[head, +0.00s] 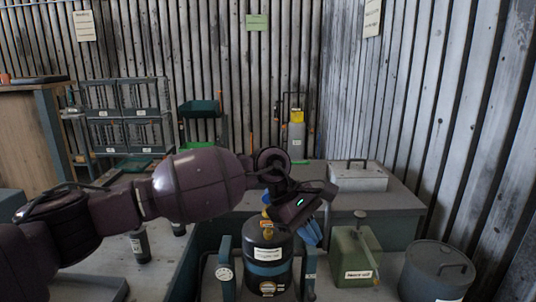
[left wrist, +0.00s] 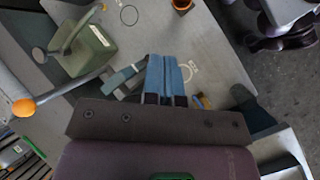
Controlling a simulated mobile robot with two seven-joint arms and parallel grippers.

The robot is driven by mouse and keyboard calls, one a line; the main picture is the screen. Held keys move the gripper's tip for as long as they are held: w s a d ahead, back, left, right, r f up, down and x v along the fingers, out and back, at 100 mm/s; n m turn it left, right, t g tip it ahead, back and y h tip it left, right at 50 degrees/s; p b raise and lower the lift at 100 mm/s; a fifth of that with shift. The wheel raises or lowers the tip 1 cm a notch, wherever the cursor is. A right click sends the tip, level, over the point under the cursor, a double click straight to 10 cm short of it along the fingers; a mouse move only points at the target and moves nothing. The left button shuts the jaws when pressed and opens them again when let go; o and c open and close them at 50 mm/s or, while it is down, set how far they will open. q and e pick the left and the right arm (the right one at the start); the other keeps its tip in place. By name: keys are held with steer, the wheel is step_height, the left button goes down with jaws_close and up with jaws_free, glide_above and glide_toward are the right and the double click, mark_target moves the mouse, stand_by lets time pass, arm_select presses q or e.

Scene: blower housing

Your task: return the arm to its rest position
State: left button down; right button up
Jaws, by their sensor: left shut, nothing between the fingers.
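My left arm reaches in from the left in the head view, and my left gripper (head: 310,232) hangs at its end with blue fingers. The gripper is over the work surface, just right of the top of a dark cylinder with a blue band (head: 267,268). In the left wrist view the blue fingers (left wrist: 166,82) are together with nothing between them. I cannot tell from these views whether the fingertips touch anything. My right gripper is not in view.
A green box with a lever (head: 352,262) stands right of the gripper; it also shows in the left wrist view (left wrist: 92,48). A grey round drum (head: 437,276) is at front right. A grey case (head: 358,180) sits behind. Racks (head: 125,112) stand at back left.

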arm_select(q)
steer(key=s+d+r+n+h, duration=0.1)
steer(key=s+d+n+h, duration=0.6)
steer(key=h, duration=0.4)
steer(key=w+a+f+n+t+y, duration=0.25)
steer(key=a+n+t, duration=0.7)
steer(key=n, duration=0.65)
steer(key=w+a+f+n+t+y, duration=0.1)
steer(key=w+a+n+t+y, duration=0.15)
steer(key=a+n+t, duration=1.1)
steer(key=s+a+f+n+g+y, duration=0.75)
steer(key=a+f+n+y, duration=0.4)
steer(key=n, duration=0.65)
steer(key=s+a+f+n+g+y, duration=0.1)
steer(key=s+a+f+n+g, duration=0.25)
steer(key=s, duration=0.45)
steer(key=s+a+f+n+g, duration=0.2)
steer(key=s+f+n+g, duration=0.15)
steer(key=s, duration=0.55)
steer(key=s+a+f+n+g+y, duration=0.1)
steer(key=s+a+f+n+g, duration=0.25)
steer(key=s, duration=0.45)
steer(key=w+f+m+t+h, duration=0.1)
steer(key=w+f+t, duration=0.6)
steer(key=f, duration=0.4)
steer(key=shift+d+m+t, duration=0.2)
steer(key=shift+m+t, duration=0.1)
steer(key=shift+t, duration=0.4)
